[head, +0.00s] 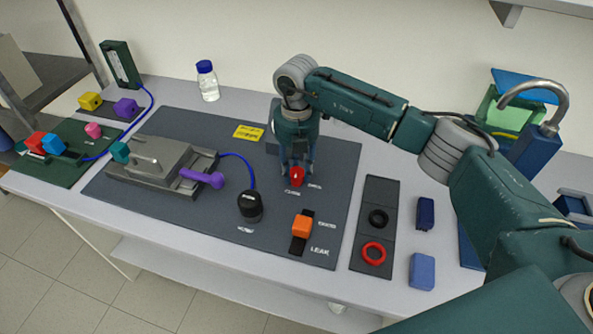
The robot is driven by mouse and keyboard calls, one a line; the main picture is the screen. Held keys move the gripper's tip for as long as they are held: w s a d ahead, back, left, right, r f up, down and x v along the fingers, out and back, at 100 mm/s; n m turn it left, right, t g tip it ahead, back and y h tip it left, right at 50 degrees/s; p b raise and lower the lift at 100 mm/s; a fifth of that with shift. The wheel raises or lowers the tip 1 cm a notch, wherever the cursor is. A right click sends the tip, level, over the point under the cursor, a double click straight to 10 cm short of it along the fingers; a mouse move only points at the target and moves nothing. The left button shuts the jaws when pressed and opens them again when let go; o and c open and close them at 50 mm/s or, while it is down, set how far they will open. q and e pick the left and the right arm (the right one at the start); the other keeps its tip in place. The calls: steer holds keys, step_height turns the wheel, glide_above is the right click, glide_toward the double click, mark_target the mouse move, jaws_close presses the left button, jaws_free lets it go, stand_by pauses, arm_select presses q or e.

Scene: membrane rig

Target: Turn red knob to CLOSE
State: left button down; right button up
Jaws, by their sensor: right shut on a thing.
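The red knob (296,176) sits on the dark mat (225,222), right of its middle. White labels lie on the mat just in front of the knob, too small to read surely. My right gripper (297,171) points down over the knob and is shut on it, with the fingers at its sides. The fingers and wrist hide the knob's back and upper part. Which way the knob is turned cannot be told. My left gripper is not in the view.
Left of the knob are a grey clamp rig (150,175) with a purple handle (203,178), and a black round part (250,206) on a blue tube. An orange block (301,227) sits in front.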

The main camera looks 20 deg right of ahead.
mark_target(297, 171)
steer(key=shift+w+d+r+m, duration=0.1)
steer(key=shift+w+r+m, duration=0.1)
steer(key=shift+m, duration=0.5)
steer(key=o, duration=1.2)
steer(key=shift+c, duration=0.2)
steer(key=shift+s+f, duration=0.1)
step_height(297, 171, up, 12)
